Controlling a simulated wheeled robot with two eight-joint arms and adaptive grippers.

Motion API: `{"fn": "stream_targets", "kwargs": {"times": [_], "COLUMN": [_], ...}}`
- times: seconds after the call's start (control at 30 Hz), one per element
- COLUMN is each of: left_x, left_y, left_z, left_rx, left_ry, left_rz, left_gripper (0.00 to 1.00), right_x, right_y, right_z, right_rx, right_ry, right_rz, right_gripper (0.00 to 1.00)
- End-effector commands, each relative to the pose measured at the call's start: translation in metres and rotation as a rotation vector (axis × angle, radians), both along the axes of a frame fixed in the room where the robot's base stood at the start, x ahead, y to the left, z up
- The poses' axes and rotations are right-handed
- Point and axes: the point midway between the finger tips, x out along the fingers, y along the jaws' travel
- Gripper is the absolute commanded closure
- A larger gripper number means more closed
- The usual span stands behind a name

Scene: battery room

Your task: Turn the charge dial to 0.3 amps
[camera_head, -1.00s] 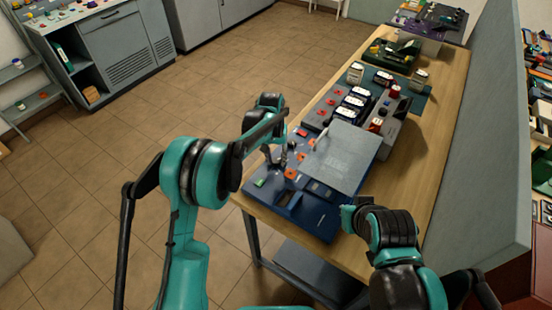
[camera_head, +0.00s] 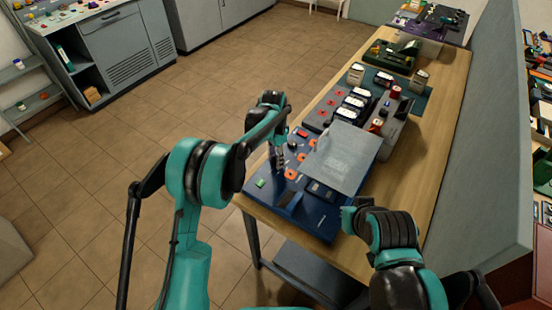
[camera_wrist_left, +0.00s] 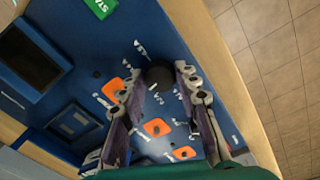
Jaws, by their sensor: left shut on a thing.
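The charge dial (camera_wrist_left: 158,77) is a round black knob on the blue charger panel (camera_head: 300,222), with white value labels around it that I cannot read clearly. My left gripper (camera_head: 278,162) reaches down onto the panel's left part in the head view. In the left wrist view its two fingers (camera_wrist_left: 160,92) are on either side of the knob, shut on it, and hide part of it and of the labels. My right gripper (camera_head: 348,217) hangs at the panel's right edge, apart from the dial; its fingers are not clear.
Orange sockets (camera_wrist_left: 155,127) and a green label (camera_head: 260,183) lie near the dial. A grey plate (camera_head: 345,157) covers the panel's far right part. Behind it stand a grey unit with several batteries (camera_head: 352,102). A grey partition (camera_head: 480,150) bounds the table's right side.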

Motion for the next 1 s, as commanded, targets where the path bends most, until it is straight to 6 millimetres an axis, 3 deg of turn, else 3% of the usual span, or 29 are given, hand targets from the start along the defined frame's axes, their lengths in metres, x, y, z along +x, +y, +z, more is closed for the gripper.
{"fn": "stream_targets", "kwargs": {"times": [0.3,0.87,0.9,0.97,1.0], "left_x": [0.0003,0.0004,0.0004,0.0004,0.0004], "left_y": [0.0003,0.0003,0.0003,0.0003,0.0003], "left_z": [-0.0002,-0.0001,-0.0001,-0.0001,-0.0001], "left_rx": [0.001,0.001,0.001,0.001,0.001], "left_ry": [0.001,0.0,0.0,0.0,0.0], "left_rz": [-0.13,-0.16,-0.159,-0.159,-0.159], "left_gripper": [0.98,0.98,0.64,0.48,0.48], "right_x": [0.0,0.0,0.0,0.0,0.0], "right_y": [0.0,0.0,0.0,0.0,0.0], "right_z": [-0.0001,-0.0001,-0.0001,-0.0001,-0.0001], "right_rx": [0.0,0.0,0.0,0.0,0.0], "right_ry": [0.0,0.0,0.0,0.0,0.0], "right_rz": [0.0,0.0,0.0,0.0,0.0], "right_gripper": [1.0,1.0,1.0,1.0,1.0]}}
